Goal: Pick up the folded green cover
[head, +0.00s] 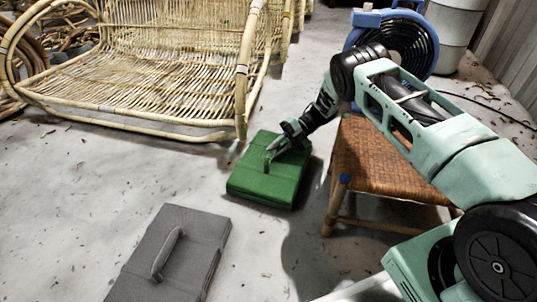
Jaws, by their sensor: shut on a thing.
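The folded green cover (262,184) lies on the pale floor in the head view, just in front of the rattan settee. It is a thick, flat, boxy bundle with a green strap-like handle on its top. My gripper (273,152) reaches down from the upper right and is shut on the handle at the top of the cover. The fingertips are small in this view and partly hide the handle. I cannot tell whether the cover is touching the floor or slightly clear of it.
A grey folded cover (170,262) with a handle lies at the front left. The rattan settee (150,75) stands behind. A stool with a woven seat (375,160) is right of the green cover, close to my arm.

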